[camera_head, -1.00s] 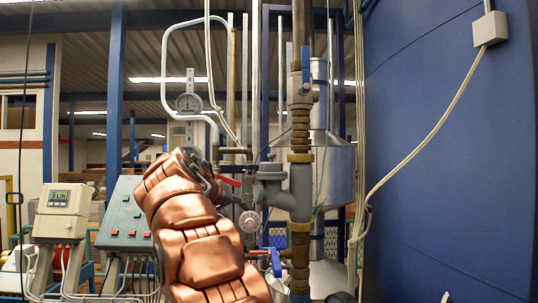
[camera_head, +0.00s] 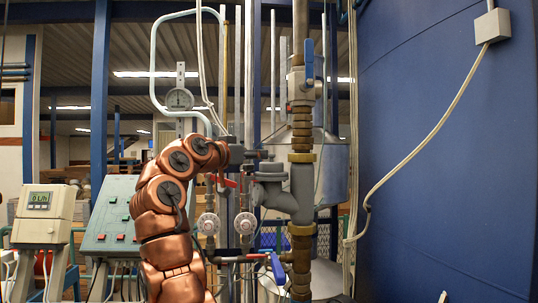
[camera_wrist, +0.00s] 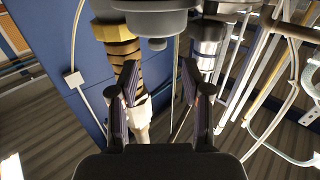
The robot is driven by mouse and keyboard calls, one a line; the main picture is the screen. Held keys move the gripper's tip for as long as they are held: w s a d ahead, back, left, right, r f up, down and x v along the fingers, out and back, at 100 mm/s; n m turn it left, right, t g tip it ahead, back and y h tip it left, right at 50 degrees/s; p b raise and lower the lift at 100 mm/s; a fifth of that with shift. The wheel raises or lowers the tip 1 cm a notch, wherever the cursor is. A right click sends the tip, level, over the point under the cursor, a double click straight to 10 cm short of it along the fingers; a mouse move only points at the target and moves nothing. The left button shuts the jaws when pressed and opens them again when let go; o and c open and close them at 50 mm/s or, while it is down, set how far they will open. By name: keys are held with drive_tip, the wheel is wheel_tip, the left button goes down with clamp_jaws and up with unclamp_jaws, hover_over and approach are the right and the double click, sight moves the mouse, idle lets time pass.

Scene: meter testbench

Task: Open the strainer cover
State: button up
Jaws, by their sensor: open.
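The grey strainer body (camera_head: 272,193) branches off the left side of the vertical pipe in the head view. Its round cover (camera_head: 270,168) sits on top. In the wrist view, which appears upside down, a grey round fitting, apparently the cover (camera_wrist: 155,18), fills the top edge with a small knob (camera_wrist: 157,44). My gripper (camera_head: 262,155) is just above and left of the cover in the head view. In the wrist view my gripper (camera_wrist: 158,80) has two dark fingers spread apart with nothing between them. The fingers appear apart from the cover.
The vertical pipe with brass rings (camera_head: 301,143) stands close right of the strainer. A large blue tank (camera_head: 440,160) fills the right side.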

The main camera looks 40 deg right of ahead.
drive_tip(key=shift+m, duration=0.3)
drive_tip(key=d+p, duration=0.1)
drive_tip(key=d, duration=0.1)
drive_tip(key=d+p, duration=0.1)
drive_tip(key=d, duration=0.2)
drive_tip(key=w+d+p, duration=0.1)
drive_tip(key=d, duration=0.2)
clamp_jaws()
idle(0.5)
